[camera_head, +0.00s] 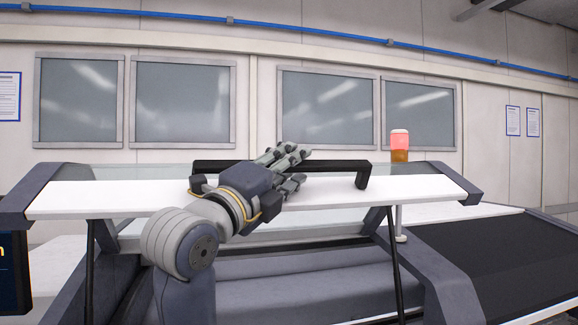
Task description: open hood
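The hood is a white panel (420,186) with dark grey end pieces and a glassy strip along its far edge. It stands raised on thin black struts (397,262), with a gap beneath it. A long black bar handle (340,166) runs along its top. My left gripper (294,166) is at the middle of the handle, fingers pointing right. Its upper and lower fingers look apart, with the bar passing behind or between them. The hand hides part of the bar, so I cannot tell whether it grips it. My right gripper is not in view.
A red and orange signal lamp (400,145) stands on a pole behind the hood's right part. A dark sloped belt or surface (495,262) extends to the right. A dark sign (14,270) is at the left edge. A wall with windows (183,102) is behind.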

